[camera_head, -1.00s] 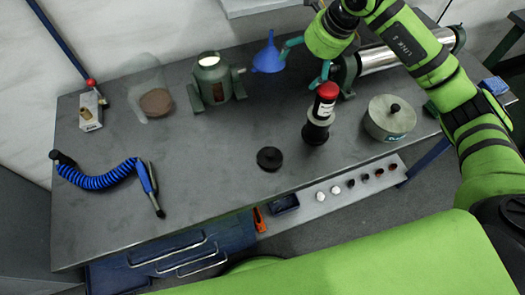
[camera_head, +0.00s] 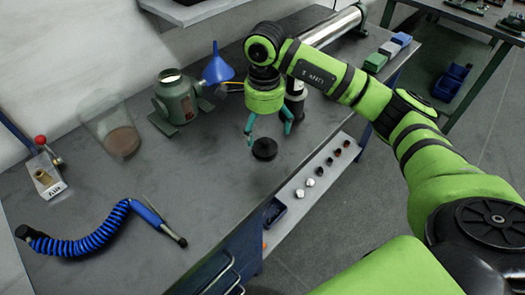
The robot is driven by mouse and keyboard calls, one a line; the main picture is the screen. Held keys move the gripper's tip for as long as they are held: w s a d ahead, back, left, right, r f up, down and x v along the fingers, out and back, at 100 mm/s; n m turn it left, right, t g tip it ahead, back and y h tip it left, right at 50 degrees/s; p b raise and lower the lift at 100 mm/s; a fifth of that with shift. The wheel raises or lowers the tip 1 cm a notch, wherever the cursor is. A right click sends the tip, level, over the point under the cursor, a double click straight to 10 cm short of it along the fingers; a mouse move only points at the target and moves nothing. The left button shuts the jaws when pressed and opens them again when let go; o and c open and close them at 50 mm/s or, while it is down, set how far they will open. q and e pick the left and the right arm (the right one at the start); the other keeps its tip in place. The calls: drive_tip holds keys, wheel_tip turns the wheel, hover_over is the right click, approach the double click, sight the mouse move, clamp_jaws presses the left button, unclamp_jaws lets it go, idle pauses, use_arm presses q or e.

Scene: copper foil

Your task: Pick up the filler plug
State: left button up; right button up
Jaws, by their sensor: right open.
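The filler plug looks to be the small round black knobbed piece (camera_head: 264,149) on the grey workbench (camera_head: 190,180), near its front edge. My right gripper (camera_head: 268,135) points down over it with its two teal fingers spread, one at the left and one at the right. The fingertips appear just above or behind the plug, and nothing is held. I cannot tell the exact height gap. A green reservoir (camera_head: 177,103) stands farther back to the left, with a blue funnel (camera_head: 217,67) beside it. My left gripper is not in view.
A dark bottle (camera_head: 296,98) stands close behind my right gripper, partly hidden. A clear beaker (camera_head: 120,138), a blue coiled hose (camera_head: 92,238) and a red-knobbed valve block (camera_head: 46,172) lie to the left. A ledge with small knobs (camera_head: 310,182) runs below the front edge.

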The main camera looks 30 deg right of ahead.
sight(265, 140)
drive_tip(key=shift+s+d+f+p, duration=0.15)
drive_tip(key=shift+f+p, duration=0.45)
drive_tip(key=shift+f, duration=0.35)
wheel_tip(265, 140, down, 2)
drive_tip(key=shift+f+p, duration=0.25)
drive_tip(key=shift+p, duration=0.15)
drive_tip(key=shift+f, duration=0.55)
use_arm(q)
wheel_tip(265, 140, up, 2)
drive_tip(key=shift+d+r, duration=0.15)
use_arm(e)
drive_tip(key=c, duration=1.3)
